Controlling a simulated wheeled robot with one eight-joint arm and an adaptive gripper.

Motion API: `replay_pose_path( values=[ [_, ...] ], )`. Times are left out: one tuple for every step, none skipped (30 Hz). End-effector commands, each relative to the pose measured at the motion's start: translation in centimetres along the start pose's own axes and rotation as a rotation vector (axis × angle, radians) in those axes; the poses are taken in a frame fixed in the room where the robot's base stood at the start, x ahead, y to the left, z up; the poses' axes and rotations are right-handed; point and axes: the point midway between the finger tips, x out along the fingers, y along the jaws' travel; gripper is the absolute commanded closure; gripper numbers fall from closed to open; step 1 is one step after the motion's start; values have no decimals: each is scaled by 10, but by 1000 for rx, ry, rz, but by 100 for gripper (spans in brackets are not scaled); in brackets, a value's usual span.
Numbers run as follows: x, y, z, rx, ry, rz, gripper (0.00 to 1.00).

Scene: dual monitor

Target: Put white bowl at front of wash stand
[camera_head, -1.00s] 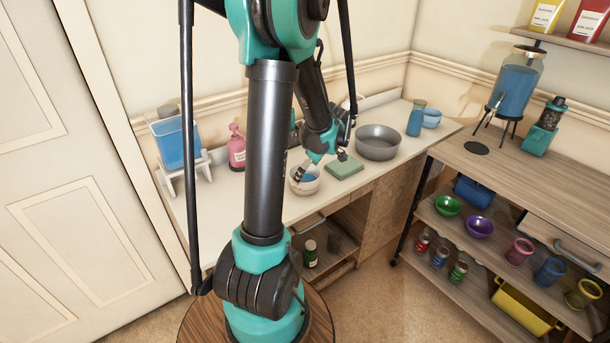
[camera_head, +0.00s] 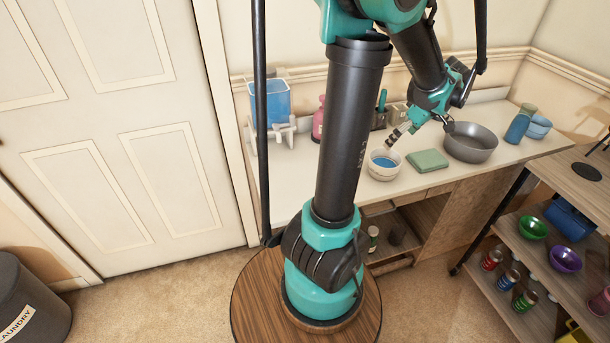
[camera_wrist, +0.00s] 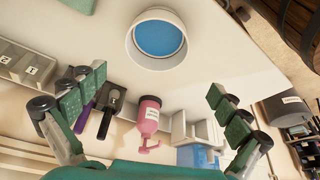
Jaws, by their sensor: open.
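The white bowl (camera_head: 372,169) stands upright on the white counter (camera_head: 420,185), close to its front edge, with blue inside. My gripper (camera_head: 394,140) is above and behind the bowl, apart from it, open and empty. In the wrist view, the bowl (camera_wrist: 133,48) lies beyond the open green-padded fingers of my gripper (camera_wrist: 157,86), with nothing between them. A grey round basin (camera_head: 470,155) sits on the same counter to the right. I cannot tell for sure which piece is called the wash stand.
A green block (camera_head: 427,160) lies just right of the bowl. A pink bottle (camera_head: 318,118) and a blue tank (camera_head: 270,102) stand at the back left. A blue jar (camera_head: 521,125) and blue bowl (camera_head: 539,127) stand on the right. A shelf unit (camera_head: 515,240) is at lower right.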

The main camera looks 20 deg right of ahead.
Motion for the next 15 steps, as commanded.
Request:
replay_pose_path(
  values=[
    [6,-10,-10,0,-8,-4,0],
    [10,-17,-17,3,-14,-6,0],
    [16,-28,-27,11,-22,-8,0],
    [21,-37,-34,18,-30,-8,0],
    [26,-47,-42,25,-38,-7,0],
    [33,-62,-52,35,-48,-7,0],
    [38,-72,-60,44,-56,-5,0],
    [43,-83,-66,52,-63,-2,0],
    [50,-97,-74,64,-72,1,0],
    [54,-108,-79,71,-78,5,0],
    [58,-119,-84,78,-83,8,0],
    [64,-134,-90,88,-89,13,0],
    [68,-145,-94,95,-93,18,0],
    [72,-156,-98,102,-96,22,0],
    [76,-171,-102,112,-100,28,0]
  ],
)
